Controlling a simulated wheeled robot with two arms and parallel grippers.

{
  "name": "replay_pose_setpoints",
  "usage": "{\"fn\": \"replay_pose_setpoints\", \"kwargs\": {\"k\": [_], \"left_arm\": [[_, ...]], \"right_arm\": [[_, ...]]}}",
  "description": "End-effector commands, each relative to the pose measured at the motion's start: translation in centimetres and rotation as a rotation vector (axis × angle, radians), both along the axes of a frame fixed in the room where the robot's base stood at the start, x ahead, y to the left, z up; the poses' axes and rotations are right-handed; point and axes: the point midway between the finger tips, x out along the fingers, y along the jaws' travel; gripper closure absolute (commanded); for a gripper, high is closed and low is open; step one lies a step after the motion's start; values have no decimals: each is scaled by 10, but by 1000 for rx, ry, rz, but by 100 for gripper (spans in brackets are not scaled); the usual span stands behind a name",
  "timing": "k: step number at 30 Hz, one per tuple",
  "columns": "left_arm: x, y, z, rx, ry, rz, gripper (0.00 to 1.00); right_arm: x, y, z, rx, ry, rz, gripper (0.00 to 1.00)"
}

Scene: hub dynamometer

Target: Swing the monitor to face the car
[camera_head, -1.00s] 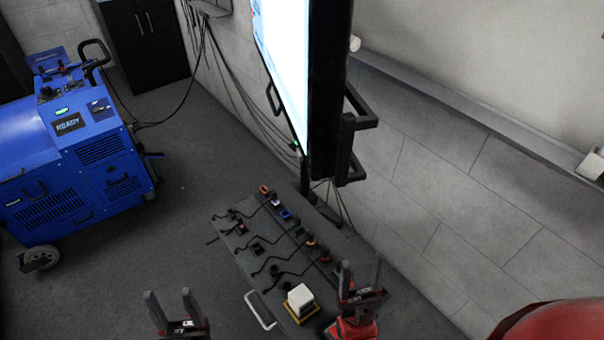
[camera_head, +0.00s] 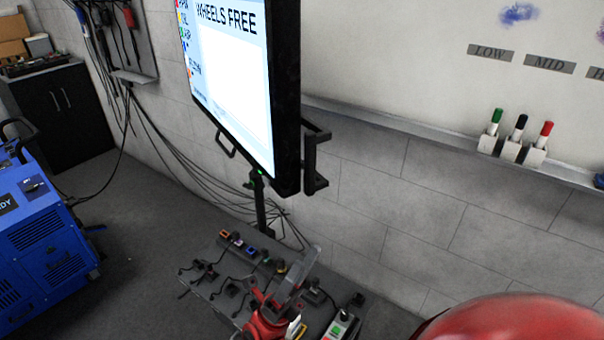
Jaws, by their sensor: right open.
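The monitor (camera_head: 236,72) is a tall black-framed screen on a dark post, reading "WHEELS FREE". It stands upright at the top middle, its screen facing left. A black bar handle (camera_head: 311,160) sticks out on its right rear side, and another (camera_head: 225,144) shows at its left lower edge. My right gripper (camera_head: 284,276), red with grey fingers, is open and empty in front of the cable cart, below the monitor and apart from both handles. My left gripper is out of view. No car is in view.
A low cart (camera_head: 215,297) with several cabled plugs stands under the monitor. A blue machine (camera_head: 40,240) is at the left, a black cabinet (camera_head: 65,115) behind it. A wall ledge (camera_head: 400,133) holds a marker holder (camera_head: 512,150). Cables hang along the wall.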

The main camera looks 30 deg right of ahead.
Motion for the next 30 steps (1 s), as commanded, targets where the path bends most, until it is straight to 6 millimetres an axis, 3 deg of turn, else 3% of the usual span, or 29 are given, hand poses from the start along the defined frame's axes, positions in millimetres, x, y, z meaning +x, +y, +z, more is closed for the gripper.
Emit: {"fn": "replay_pose_setpoints", "kwargs": {"k": [8, 12, 18, 21, 25, 30], "left_arm": [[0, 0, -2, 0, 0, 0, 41], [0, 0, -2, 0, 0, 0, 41], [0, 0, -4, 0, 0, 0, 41], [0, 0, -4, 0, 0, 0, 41], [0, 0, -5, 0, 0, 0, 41], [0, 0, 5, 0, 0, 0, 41]], "right_arm": [[40, -19, 22, 242, -227, 219, 43], [76, -22, 34, 444, -423, 394, 43], [135, 3, 48, 765, -722, 639, 43], [155, 21, 52, 881, -823, 713, 43], [168, 36, 56, 971, -898, 763, 43], [173, 39, 59, 995, -917, 775, 43]]}}
